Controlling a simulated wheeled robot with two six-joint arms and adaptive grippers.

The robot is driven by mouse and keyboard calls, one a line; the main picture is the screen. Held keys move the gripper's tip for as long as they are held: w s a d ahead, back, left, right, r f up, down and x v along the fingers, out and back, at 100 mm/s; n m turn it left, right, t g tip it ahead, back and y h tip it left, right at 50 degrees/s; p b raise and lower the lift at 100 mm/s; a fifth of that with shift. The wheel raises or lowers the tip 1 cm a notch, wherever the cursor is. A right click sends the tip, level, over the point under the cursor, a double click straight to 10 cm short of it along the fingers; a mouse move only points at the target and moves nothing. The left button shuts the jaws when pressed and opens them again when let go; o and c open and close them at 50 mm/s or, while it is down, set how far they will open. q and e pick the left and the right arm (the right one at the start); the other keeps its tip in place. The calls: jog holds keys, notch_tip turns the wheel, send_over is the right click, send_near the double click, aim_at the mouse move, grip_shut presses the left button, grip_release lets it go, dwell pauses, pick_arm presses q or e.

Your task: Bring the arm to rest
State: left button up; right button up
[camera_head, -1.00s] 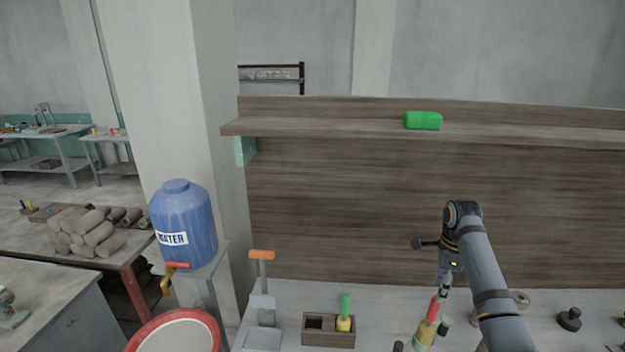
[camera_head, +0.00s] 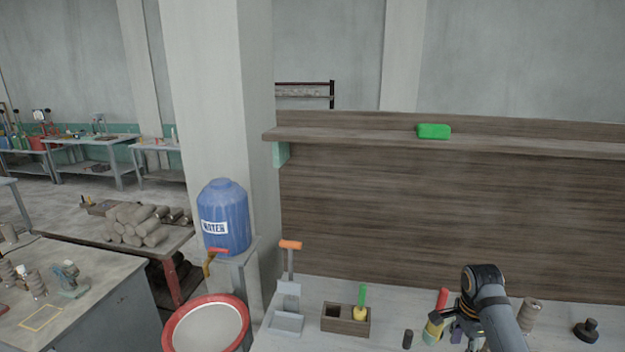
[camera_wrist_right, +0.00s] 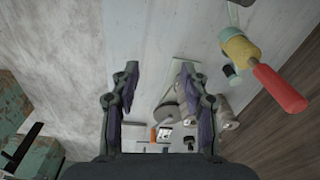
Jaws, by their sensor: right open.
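My right gripper (camera_wrist_right: 158,76) is open in the right wrist view, its two fingers apart with nothing between them. It hangs above the pale worktop (camera_wrist_right: 150,35). In the head view my right arm reaches in from the lower right, and its gripper (camera_head: 458,334) is mostly hidden behind the wrist, close to a red-handled yellow tool (camera_head: 434,327). That tool also shows to the right of the fingers in the right wrist view (camera_wrist_right: 262,72), apart from them. My left gripper is not in view.
A wooden box (camera_head: 334,320) holding a green-handled yellow tool stands on the worktop, beside an orange-handled scoop (camera_head: 287,303). A green block (camera_head: 434,131) lies on the shelf (camera_head: 350,139). A blue water barrel (camera_head: 224,222) and a red-rimmed basin (camera_head: 205,328) stand left.

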jog(key=s+a+f+n+t, duration=0.2)
jog(key=s+a+f+n, duration=0.6)
jog(key=s+n, duration=0.3)
jog(key=s+a+r+n, duration=0.1)
jog(key=s+a+n, duration=0.15)
jog(key=s, duration=0.25)
jog(key=s+a+r+n+t, duration=0.1)
jog(key=s+n, duration=0.2)
jog(key=s, duration=0.1)
jog(key=s+a+r+n, duration=0.1)
jog(key=s+n, duration=0.2)
jog(key=s, duration=0.2)
notch_tip(320, 180, down, 36)
jog(key=s+d+g+b, duration=0.1)
jog(key=s+d+b, duration=0.2)
jog(key=b, duration=0.5)
pick_arm(q)
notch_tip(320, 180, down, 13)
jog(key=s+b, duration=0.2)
jog(key=b, duration=0.3)
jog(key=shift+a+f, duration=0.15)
pick_arm(e)
jog(key=s+f+g, duration=0.1)
jog(key=s+f, duration=1.6)
jog(key=f, duration=0.3)
jog(key=shift+d+m, duration=0.3)
jog(key=shift+m, duration=0.15)
